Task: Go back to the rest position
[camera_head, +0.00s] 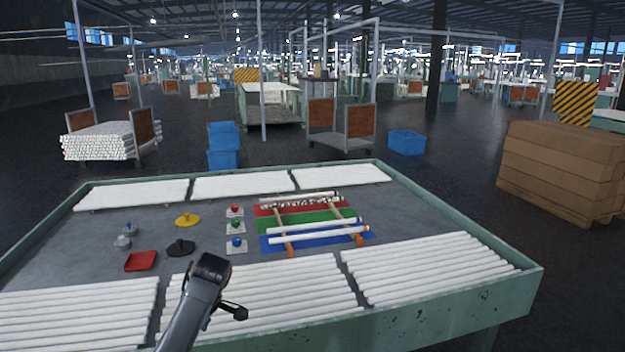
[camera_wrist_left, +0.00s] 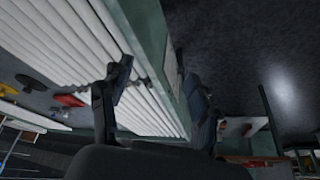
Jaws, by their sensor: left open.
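My left gripper (camera_head: 234,312) hangs at the front of the table, over the white tubes at the front middle (camera_head: 280,285). In the left wrist view, its two fingers stand wide apart with nothing between them (camera_wrist_left: 158,88). That view is tilted and shows white tubes (camera_wrist_left: 65,60) and the green table edge (camera_wrist_left: 150,40) beyond the fingers. My right gripper is in neither view.
The green-rimmed table (camera_head: 529,283) carries more tube rows at its back and front. A rack over red, green and blue strips (camera_head: 310,216) holds several tubes. Coloured buttons (camera_head: 236,227), a red tray (camera_head: 141,261) and yellow (camera_head: 187,219) and black pieces (camera_head: 180,247) stand left of it.

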